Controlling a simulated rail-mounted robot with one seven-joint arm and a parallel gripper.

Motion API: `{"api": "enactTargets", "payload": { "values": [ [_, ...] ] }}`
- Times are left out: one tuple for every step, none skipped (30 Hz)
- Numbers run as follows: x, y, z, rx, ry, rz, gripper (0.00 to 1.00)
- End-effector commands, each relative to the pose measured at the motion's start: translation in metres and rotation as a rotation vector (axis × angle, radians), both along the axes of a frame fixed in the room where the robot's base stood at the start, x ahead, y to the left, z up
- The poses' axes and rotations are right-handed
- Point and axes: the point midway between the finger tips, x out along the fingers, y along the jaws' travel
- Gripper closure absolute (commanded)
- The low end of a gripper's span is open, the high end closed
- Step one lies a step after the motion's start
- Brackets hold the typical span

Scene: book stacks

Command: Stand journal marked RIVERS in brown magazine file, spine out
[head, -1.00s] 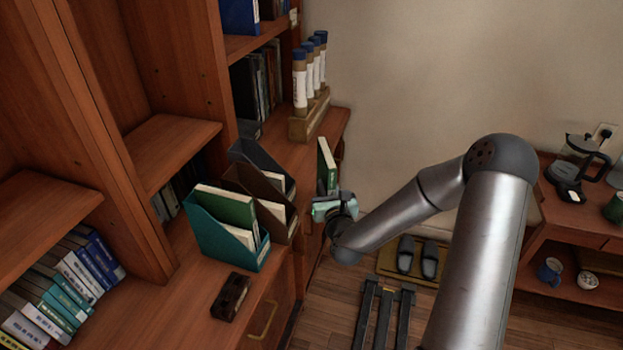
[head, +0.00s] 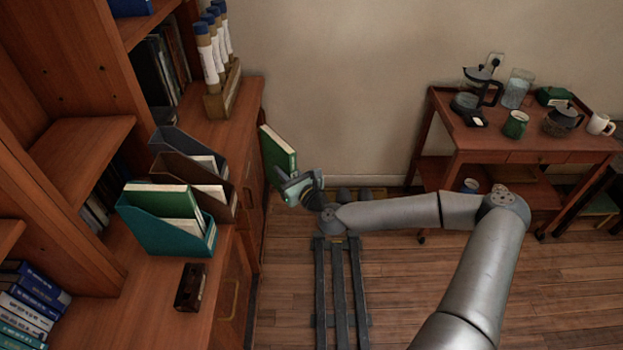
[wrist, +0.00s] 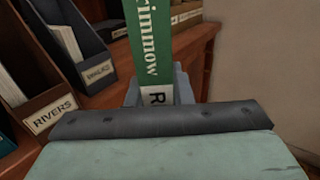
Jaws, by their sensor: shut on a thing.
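My gripper (head: 292,186) is shut on a green journal (head: 278,154) with pale pages, held in the air just off the counter's front edge. In the wrist view the journal's green spine (wrist: 143,45) faces the camera, with large white lettering and a white label starting with "R"; the rest of the label is hidden. The brown magazine file (head: 184,173) stands on the counter to the left of my gripper, between two other files, with pale papers inside. In the wrist view the brown file (wrist: 40,105) bears a RIVERS label. The journal is apart from it.
A teal file (head: 160,236) with a green book stands in front of the brown file, a dark grey file (head: 178,140) behind. A small dark brown block (head: 190,287) lies near the counter's front. Tubes in a wooden rack (head: 222,95) stand at the back.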

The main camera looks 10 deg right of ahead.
Motion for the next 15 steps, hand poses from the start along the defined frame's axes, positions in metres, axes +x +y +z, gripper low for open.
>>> {"api": "enactTargets", "payload": {
  "values": [
    [0.004, 0.009, 0.015, 0.010, -0.003, 0.046, 1.00],
    [0.005, 0.015, 0.022, 0.009, -0.004, 0.082, 1.00],
    [0.006, 0.022, 0.033, 0.009, -0.005, 0.131, 1.00],
    [0.007, 0.027, 0.041, 0.011, -0.004, 0.169, 1.00],
    [0.007, 0.032, 0.051, 0.009, -0.005, 0.209, 1.00],
    [0.006, 0.038, 0.065, 0.009, -0.006, 0.264, 1.00],
    [0.005, 0.042, 0.076, 0.007, -0.007, 0.307, 1.00],
    [0.004, 0.045, 0.087, 0.006, -0.007, 0.351, 1.00],
    [0.001, 0.049, 0.103, 0.004, -0.008, 0.411, 1.00],
    [-0.002, 0.051, 0.116, 0.002, -0.009, 0.456, 1.00],
    [-0.006, 0.052, 0.129, 0.001, -0.009, 0.503, 1.00],
    [-0.011, 0.053, 0.146, 0.000, -0.008, 0.563, 1.00],
    [-0.016, 0.054, 0.158, -0.001, -0.008, 0.607, 1.00],
    [-0.020, 0.054, 0.170, -0.001, -0.008, 0.649, 1.00],
    [-0.027, 0.053, 0.184, -0.003, -0.008, 0.699, 1.00]
  ]
}}
